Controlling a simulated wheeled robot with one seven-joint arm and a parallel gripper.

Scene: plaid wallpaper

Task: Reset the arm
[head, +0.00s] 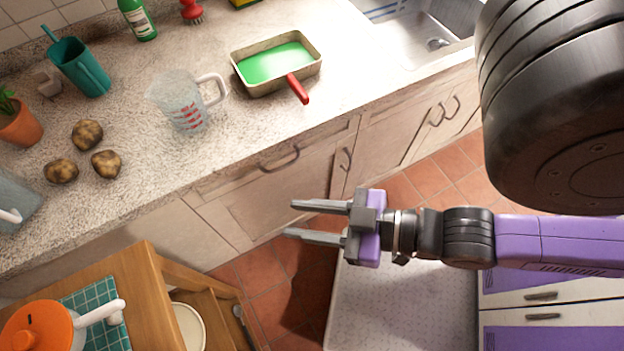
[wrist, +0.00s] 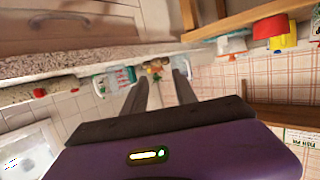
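My gripper (head: 290,219) is open and empty in the head view. Its two grey fingers point left and sit apart, in the air in front of the counter's cabinet doors. My purple and black arm reaches in from the right. In the wrist view my gripper (wrist: 163,90) shows its two dark fingers spread, with nothing held between them.
The counter (head: 235,125) bears a measuring jug (head: 180,100), a tray with green contents (head: 262,89), several potatoes (head: 87,134) and a teal cup (head: 80,68). A wooden table (head: 150,290) with an orange pot (head: 38,330) stands lower left. Tiled floor lies below.

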